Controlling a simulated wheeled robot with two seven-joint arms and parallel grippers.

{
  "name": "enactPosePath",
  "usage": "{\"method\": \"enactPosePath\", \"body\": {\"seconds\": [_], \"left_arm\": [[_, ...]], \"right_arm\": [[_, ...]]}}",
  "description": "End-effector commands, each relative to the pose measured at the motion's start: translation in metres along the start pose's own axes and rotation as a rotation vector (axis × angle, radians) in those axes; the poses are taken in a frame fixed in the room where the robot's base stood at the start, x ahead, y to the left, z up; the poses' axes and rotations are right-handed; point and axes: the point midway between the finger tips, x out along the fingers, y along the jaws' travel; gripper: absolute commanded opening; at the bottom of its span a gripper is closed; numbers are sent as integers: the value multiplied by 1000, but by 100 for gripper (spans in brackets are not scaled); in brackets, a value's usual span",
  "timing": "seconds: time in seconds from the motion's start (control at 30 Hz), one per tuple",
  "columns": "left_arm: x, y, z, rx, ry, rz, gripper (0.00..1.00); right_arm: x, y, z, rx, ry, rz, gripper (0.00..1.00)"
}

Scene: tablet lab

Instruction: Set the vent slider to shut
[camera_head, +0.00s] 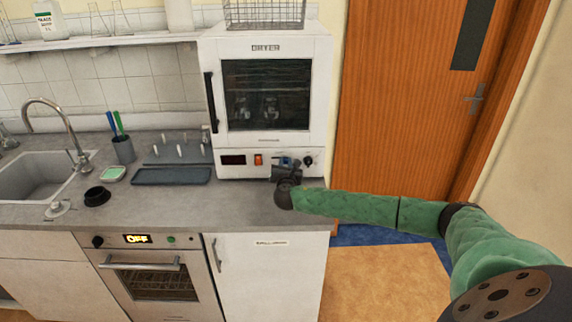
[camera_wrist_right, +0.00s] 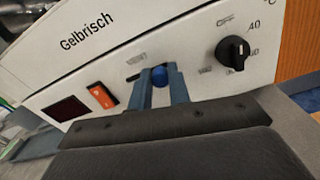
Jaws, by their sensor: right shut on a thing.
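The dryer (camera_head: 266,100) is a white cabinet on the counter with a control panel along its bottom. Its vent slider has a round blue knob (camera_wrist_right: 160,76), seen in the right wrist view under a small, blurred label. A short dark piece of its slot (camera_wrist_right: 133,77) shows left of the knob; the rest is hidden behind my fingers. My right gripper (camera_head: 286,162) is at the panel, its two blue fingers shut on the knob, one on each side. In the head view the gripper covers the slider. My left gripper is not in view.
The panel also has an orange switch (camera_wrist_right: 102,96), a dark display (camera_wrist_right: 64,109) and a black dial (camera_wrist_right: 233,49) close right of my fingers. A grey tray (camera_head: 171,176), a black bowl (camera_head: 97,196) and a pen cup (camera_head: 123,150) stand on the counter to the left.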

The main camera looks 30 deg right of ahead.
Motion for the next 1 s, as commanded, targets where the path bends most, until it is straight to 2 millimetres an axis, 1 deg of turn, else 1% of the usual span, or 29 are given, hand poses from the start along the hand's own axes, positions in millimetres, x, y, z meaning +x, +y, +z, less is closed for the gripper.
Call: {"method": "enactPosePath", "body": {"seconds": [0.13, 0.2, 0.3, 0.4, 0.53, 0.7, 0.73, 0.8, 0.83, 1.0], "left_arm": [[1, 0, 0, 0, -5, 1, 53], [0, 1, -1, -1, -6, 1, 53], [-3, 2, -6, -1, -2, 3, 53], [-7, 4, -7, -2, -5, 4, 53], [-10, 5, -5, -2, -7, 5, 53], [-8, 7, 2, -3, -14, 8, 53], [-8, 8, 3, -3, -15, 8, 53], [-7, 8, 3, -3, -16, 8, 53], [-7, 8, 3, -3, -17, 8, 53], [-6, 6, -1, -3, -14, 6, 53]], "right_arm": [[0, 13, -4, 2, 1, 1, 0], [0, 23, -7, 3, 1, 1, 0], [0, 37, -9, 4, 1, 2, 0], [0, 46, -10, 1, 0, 1, 0], [0, 48, -10, 1, 0, 2, 0], [0, 48, -9, 1, 0, 2, 0], [0, 48, -9, 1, 0, 2, 22], [0, 48, -9, 2, 0, 2, 36], [0, 48, -9, 1, 0, 2, 41], [0, 48, -9, 1, 0, 1, 41]]}}
